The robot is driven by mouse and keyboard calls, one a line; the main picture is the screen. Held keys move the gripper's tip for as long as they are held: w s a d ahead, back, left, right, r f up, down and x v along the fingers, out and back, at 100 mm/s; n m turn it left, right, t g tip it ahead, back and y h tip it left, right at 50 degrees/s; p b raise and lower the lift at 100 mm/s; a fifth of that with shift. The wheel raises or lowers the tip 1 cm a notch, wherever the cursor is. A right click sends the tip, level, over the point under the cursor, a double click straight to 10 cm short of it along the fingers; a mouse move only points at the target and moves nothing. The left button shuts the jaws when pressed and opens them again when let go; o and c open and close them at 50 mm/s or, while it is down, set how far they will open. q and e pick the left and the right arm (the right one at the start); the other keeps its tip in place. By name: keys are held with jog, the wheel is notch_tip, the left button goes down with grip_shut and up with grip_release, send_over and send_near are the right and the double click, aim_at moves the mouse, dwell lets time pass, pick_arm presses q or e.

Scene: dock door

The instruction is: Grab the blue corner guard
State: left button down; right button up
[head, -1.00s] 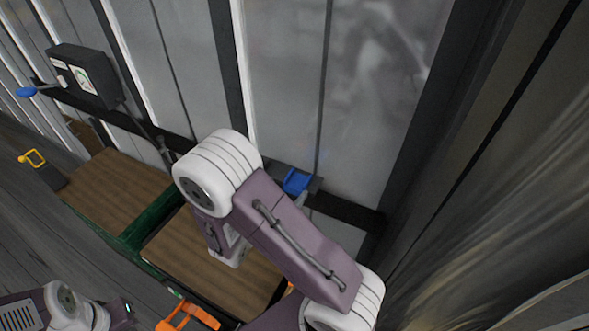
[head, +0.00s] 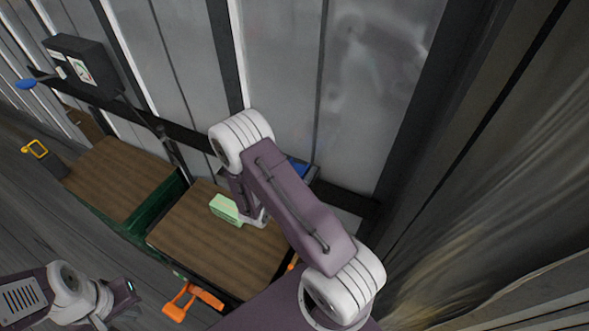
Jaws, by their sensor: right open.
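The blue corner guard (head: 298,167) is on the dark ledge along the wall, in the middle of the head view. My right forearm crosses in front of it and hides most of it.
Two brown-topped crates with green sides (head: 152,213) stand below the ledge. A pale green block (head: 226,209) lies on the nearer one. An orange clamp-like piece (head: 190,300) is at its front edge. A curtain-like sheet (head: 500,200) bounds the right.

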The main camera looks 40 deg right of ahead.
jog(key=shift+s+a+r, duration=0.1)
jog(key=shift+a, duration=0.1)
jog(key=c, duration=1.5)
jog(key=shift+d, duration=0.1)
jog(key=shift+r, duration=0.3)
notch_tip(320, 180, up, 3)
jog(key=shift+r+b, duration=0.15)
jog(key=shift+b, duration=0.65)
jog(key=s+a+r+p, duration=0.2)
jog(key=s+p, duration=0.1)
jog(key=s+a+r+p, duration=0.2)
jog(key=s+p, duration=0.1)
jog(key=s+a+r+p, duration=0.3)
jog(key=shift+s, duration=0.25)
